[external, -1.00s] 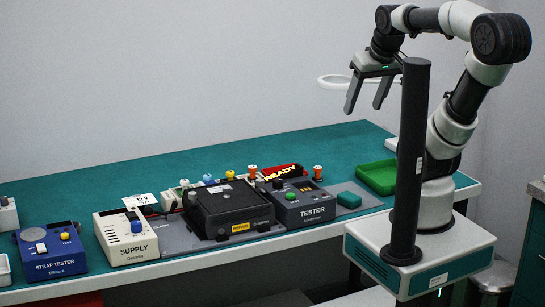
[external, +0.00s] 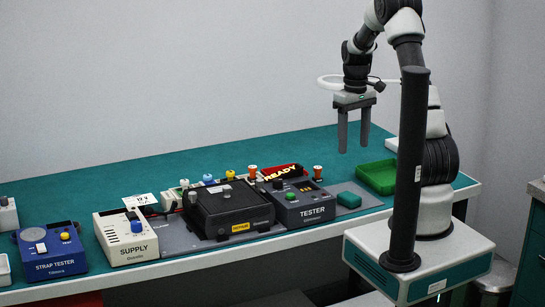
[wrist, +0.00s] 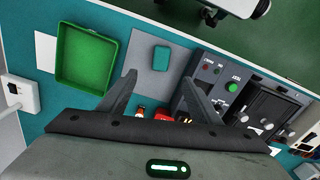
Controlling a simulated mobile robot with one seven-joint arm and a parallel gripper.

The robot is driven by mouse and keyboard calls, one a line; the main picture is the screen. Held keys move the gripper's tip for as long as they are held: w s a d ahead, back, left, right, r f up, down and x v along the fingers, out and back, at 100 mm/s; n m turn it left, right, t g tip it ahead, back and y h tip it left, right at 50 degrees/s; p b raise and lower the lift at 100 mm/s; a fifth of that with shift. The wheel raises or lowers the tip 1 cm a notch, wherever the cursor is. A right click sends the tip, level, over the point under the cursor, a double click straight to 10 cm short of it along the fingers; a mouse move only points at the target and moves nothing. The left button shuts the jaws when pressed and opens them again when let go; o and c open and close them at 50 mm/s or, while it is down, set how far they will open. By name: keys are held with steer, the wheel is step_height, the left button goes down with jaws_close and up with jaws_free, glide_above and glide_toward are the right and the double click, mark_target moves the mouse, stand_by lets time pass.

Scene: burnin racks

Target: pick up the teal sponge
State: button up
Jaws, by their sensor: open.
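The teal sponge (external: 349,199) lies on a grey mat (external: 364,205) at the right end of the bench, between the tester and the green tray. It also shows in the wrist view (wrist: 161,57), above and between my fingers. My gripper (external: 354,150) is open and empty, pointing down, well above the bench and a little behind the sponge. Nothing covers the sponge.
The black-topped tester (external: 301,203) stands just left of the sponge, and an empty green tray (external: 379,177) just right.

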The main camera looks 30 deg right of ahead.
glide_above(348, 194)
step_height(348, 194, down, 11)
steer(key=shift+s+d+r, duration=0.1)
steer(key=shift+r, duration=0.1)
steer(key=shift+f+p, duration=0.45)
steer(key=shift+f, duration=2.2)
steer(key=shift+c, duration=0.5)
steer(key=c, duration=1)
